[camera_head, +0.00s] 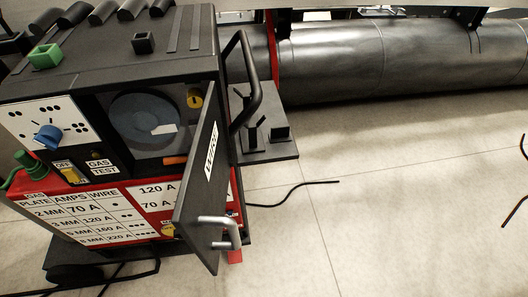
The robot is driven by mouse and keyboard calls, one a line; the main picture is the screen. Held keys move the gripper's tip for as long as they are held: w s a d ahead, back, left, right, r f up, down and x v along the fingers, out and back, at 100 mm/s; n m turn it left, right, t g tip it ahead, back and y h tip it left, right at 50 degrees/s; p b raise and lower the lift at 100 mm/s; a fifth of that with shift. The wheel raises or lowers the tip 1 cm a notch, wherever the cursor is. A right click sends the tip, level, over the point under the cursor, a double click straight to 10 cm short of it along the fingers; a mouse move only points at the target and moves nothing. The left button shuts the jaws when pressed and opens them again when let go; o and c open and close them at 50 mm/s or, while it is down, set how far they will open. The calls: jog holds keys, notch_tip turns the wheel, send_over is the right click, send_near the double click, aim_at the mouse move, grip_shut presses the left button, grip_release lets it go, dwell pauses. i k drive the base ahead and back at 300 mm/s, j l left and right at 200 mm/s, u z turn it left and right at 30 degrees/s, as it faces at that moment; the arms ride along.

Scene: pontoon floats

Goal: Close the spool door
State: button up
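The spool door (209,179) is a dark panel with a white "WIRE" label, on the right part of the welding machine's front. It stands swung open, sticking out toward me. A light grey bar handle (219,233) is near its lower free edge. Behind it the compartment is open, and a dark blue-grey wire spool (146,117) shows inside. Part of the compartment's right side is hidden by the door. My gripper is not in view.
The welding machine (110,70) has a blue knob (47,136), a green block on top (45,56) and a red chart panel. A black side handle (243,80) is at its right. A large metal pipe (400,55) lies behind. Tiled floor (390,190) is clear at right, except for thin cables.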

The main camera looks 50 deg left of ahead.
aim_at(198, 214)
jog(key=i, duration=2.15)
jog(key=i+u, duration=0.25)
jog(key=u, duration=0.15)
jog(key=i+l+u, duration=0.2)
jog(key=u, duration=0.2)
jog(key=i+l+u, duration=0.2)
jog(key=u, duration=0.25)
jog(key=i+u, duration=0.1)
jog(key=u, duration=2.65)
jog(key=k+l, duration=0.1)
jog(key=l, duration=0.3)
jog(key=k+l, duration=0.15)
jog(key=l, duration=0.25)
jog(key=k+l, duration=0.1)
jog(key=l, duration=0.25)
